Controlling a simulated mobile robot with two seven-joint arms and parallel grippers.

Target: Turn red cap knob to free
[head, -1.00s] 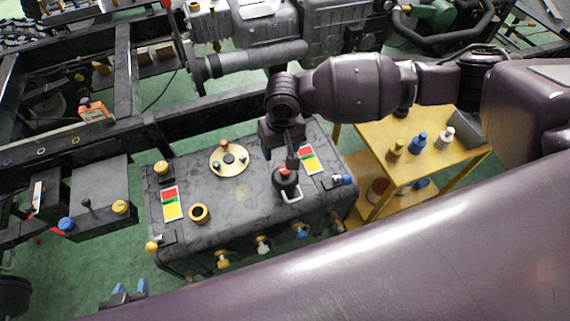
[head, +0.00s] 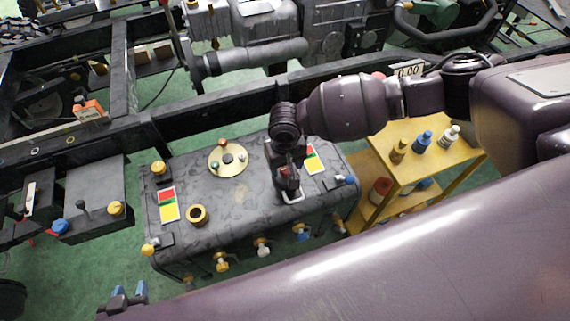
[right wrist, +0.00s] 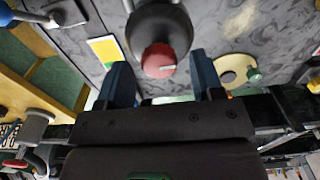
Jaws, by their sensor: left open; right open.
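The red cap knob (right wrist: 158,60) sits on a dark round base with a metal loop handle (head: 293,197), on top of the dark grey box (head: 235,200). In the right wrist view it lies between the tips of my right gripper (right wrist: 162,68), with a gap on each side. The fingers are blue and wide apart. In the head view my right gripper (head: 288,172) is right over the knob and hides most of it. My left gripper (head: 130,292) shows only its blue fingertips at the bottom left, apart and empty, away from the box.
A red, green and yellow label (head: 314,158) is beside the knob. A brass disc (head: 228,159) with small knobs and a brass ring (head: 197,215) are on the same box top. A yellow table (head: 421,160) with bottles stands right. Dark frame rails (head: 225,112) run behind.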

